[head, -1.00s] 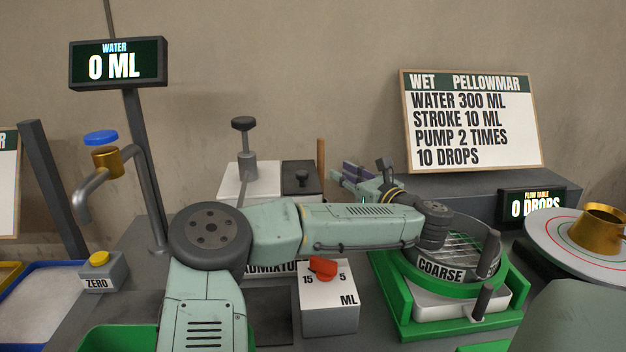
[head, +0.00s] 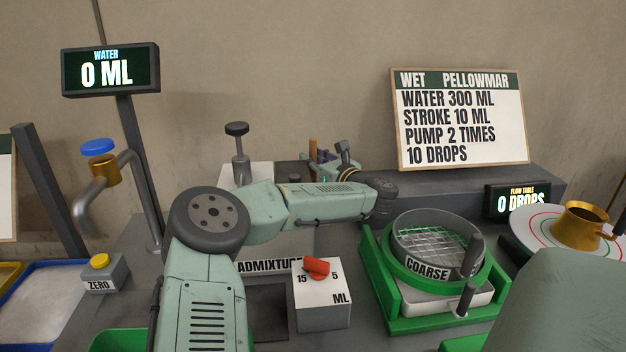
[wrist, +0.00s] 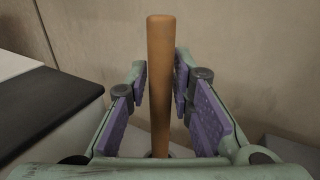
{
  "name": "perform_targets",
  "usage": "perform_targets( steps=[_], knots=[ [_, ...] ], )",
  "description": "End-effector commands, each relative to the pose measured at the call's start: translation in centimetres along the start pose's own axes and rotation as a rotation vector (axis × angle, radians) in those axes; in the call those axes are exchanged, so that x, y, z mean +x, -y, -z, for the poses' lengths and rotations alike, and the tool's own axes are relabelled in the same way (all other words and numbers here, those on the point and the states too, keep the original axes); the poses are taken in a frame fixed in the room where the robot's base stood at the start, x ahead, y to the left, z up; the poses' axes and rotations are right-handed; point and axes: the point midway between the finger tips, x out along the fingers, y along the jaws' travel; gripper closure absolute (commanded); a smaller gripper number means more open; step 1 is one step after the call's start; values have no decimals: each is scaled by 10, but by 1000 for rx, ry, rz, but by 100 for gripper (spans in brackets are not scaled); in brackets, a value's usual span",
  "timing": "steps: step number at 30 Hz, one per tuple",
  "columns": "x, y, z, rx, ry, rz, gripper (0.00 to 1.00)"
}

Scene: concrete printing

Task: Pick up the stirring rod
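The stirring rod (wrist: 160,70) is a plain brown wooden stick standing upright in the middle of the wrist view. My gripper (wrist: 161,90) has its purple-padded fingers on either side of the rod. The fingers are apart, with narrow gaps showing beside the rod, so it looks open around it. The rod's lower end is hidden behind the gripper body. In the head view only the rod's top (head: 312,146) shows, next to my gripper (head: 322,160), which is partly hidden by my arm.
An admixture pump (head: 239,150) stands left of the gripper, with a dial box (head: 322,300) in front. A coarse sieve (head: 435,245) on a green frame is to the right. A water tap (head: 100,165) is far left, and a flow table (head: 545,225) with a brass cone far right.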

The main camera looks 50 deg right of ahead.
Motion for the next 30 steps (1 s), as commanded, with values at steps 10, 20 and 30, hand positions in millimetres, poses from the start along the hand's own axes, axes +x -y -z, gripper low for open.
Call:
perform_targets(
  steps=[10,20,30],
  knots=[
    [0,0,0,0,0,0,99],
    [0,0,0,0,0,0,100],
    [0,0,-1,0,1,0,100]
  ],
)
